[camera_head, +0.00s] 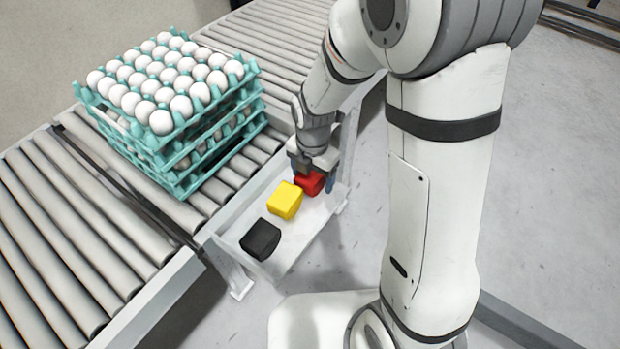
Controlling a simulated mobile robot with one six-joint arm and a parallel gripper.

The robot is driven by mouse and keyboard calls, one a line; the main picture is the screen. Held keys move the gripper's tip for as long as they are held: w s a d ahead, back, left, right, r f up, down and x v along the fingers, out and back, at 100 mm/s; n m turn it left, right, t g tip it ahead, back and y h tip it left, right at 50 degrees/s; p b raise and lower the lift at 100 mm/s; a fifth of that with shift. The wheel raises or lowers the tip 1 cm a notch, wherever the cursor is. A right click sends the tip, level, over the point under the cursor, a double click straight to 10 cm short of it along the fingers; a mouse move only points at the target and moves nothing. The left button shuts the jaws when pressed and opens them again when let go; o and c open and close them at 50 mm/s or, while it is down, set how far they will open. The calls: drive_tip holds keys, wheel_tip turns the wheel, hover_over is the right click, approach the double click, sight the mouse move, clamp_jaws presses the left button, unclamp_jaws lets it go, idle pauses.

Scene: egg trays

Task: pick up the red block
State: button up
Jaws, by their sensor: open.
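The red block (309,183) sits at the far end of a white shelf tray (296,243) beside the conveyor. My gripper (314,180) is open and comes down from above right at the red block, with dark blue fingertips near its sides. The gripper partly hides the block's top and back. I cannot tell whether the fingers touch it.
A yellow block (285,199) lies close in front of the red block, and a black block (261,240) is nearer the tray's front end. Stacked teal egg trays (185,165) with white eggs stand on the roller conveyor (45,225) to the left.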

drive_tip(key=shift+c, duration=0.5)
drive_tip(key=c, duration=1.1)
drive_tip(key=shift+c, duration=0.2)
